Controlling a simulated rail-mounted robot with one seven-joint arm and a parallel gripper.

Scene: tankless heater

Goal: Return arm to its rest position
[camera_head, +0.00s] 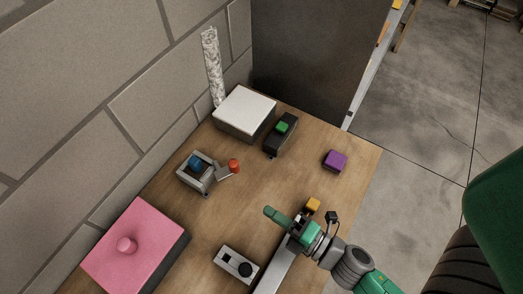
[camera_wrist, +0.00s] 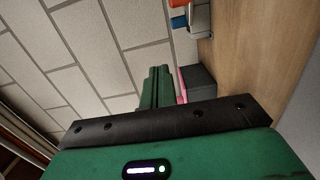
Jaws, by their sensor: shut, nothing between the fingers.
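My gripper (camera_head: 270,212) shows in the head view above the front part of the wooden table (camera_head: 215,218), with its green fingers pointing left. In the wrist view the two green fingers (camera_wrist: 157,75) lie side by side, shut with nothing between them. My arm comes in from the lower right of the head view. An orange block (camera_head: 313,204) shows just beyond the gripper in the picture. I cannot tell the exact height of the gripper above the table.
A pink box with a knob (camera_head: 128,262), a grey box with a dark dial (camera_head: 229,257), a grey device with blue and red knobs (camera_head: 190,181), a white box (camera_head: 244,110), a black box with a green top (camera_head: 282,143) and a purple block (camera_head: 335,160) stand around. A block wall (camera_head: 80,90) is left.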

